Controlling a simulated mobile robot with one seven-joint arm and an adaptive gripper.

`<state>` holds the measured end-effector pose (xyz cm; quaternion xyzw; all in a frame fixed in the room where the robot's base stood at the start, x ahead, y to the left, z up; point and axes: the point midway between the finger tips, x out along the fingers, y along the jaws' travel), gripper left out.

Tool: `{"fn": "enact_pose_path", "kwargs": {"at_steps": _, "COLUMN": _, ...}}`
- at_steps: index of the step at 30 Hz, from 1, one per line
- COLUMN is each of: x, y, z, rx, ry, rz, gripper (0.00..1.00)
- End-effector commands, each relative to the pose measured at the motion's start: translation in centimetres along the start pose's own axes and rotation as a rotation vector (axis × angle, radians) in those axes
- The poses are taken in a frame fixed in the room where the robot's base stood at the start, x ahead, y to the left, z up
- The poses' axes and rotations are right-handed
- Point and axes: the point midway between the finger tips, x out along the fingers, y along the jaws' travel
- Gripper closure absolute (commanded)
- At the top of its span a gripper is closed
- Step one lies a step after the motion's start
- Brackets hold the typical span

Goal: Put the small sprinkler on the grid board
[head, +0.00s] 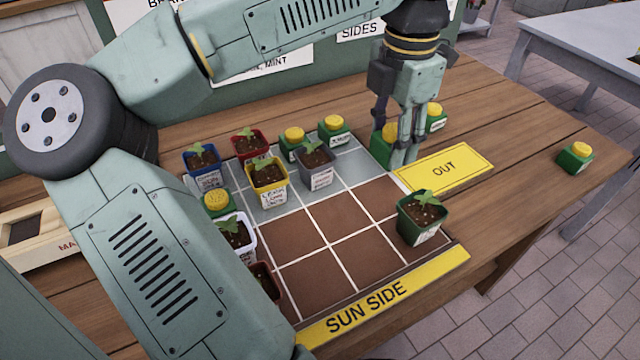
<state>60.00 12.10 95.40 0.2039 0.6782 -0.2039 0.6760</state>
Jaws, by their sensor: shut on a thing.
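My gripper (398,158) points down at the board's back right corner, beside the yellow OUT card. It is shut on a green sprinkler (379,150) with a yellow cap, partly hidden behind the fingers. I cannot tell whether its base touches the surface. The grid board (322,283) has grey cells at the back and brown cells in front. Other green sprinklers with yellow caps stand on it: two at the back, one (292,147) and another (333,134), and one (215,202) at the left edge.
On the board are several seedling pots: blue (203,171), red (250,155), yellow (267,183), grey (316,176), white (247,251) and green (423,230). The OUT card (446,171) lies right of it. One sprinkler (574,159) stands far right. Several middle brown cells are bare.

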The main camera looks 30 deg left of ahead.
Motion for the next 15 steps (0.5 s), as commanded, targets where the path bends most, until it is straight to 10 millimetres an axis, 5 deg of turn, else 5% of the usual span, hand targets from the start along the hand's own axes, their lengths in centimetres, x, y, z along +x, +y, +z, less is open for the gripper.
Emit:
{"fn": "enact_pose_path", "kwargs": {"at_steps": 5, "x": 1.0, "y": 0.0, "z": 0.0, "rx": 0.0, "ry": 0.0, "rz": -0.001, "gripper": 0.89}}
{"fn": "enact_pose_path", "kwargs": {"at_steps": 15, "x": 6.1, "y": 0.0, "z": 0.0, "rx": 0.0, "ry": 0.0, "rz": 0.0, "gripper": 0.89}}
